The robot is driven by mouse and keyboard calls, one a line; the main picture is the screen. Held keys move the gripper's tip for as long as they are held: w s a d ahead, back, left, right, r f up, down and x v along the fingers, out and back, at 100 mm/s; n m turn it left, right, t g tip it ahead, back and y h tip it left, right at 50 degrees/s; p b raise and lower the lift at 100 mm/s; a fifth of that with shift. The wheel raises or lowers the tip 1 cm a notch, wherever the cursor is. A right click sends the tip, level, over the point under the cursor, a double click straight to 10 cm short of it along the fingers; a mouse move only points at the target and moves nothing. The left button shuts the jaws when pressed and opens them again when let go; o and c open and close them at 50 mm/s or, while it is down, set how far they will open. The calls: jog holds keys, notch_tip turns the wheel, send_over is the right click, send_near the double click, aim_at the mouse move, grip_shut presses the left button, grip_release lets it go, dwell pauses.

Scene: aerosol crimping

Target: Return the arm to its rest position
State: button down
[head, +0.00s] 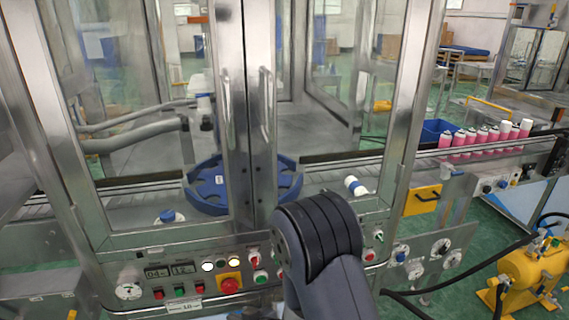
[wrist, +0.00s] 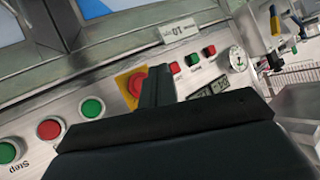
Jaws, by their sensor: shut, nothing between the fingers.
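My arm rises at the bottom middle of the head view, in front of the crimping machine's control panel; my gripper is hidden there. In the wrist view my gripper (wrist: 155,88) is shut and empty, its dark fingers together. They overlap the red emergency stop button (wrist: 137,84) on its yellow plate in the picture; I cannot tell whether they touch it. The same emergency stop (head: 230,284) shows in the head view, left of my arm. The machine's glass doors (head: 247,110) are closed above the panel.
Behind the glass is a blue round carousel (head: 210,203). Pink cans (head: 483,136) stand in a row on the conveyor at right. A yellow compressor (head: 525,271) stands on the floor at lower right, with black hoses near my arm. Green and red buttons (wrist: 92,107) line the panel.

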jog(key=w, duration=0.2)
jog(key=w+p, duration=0.1)
jog(key=shift+a+r, duration=0.3)
jog(key=shift+a, duration=0.05)
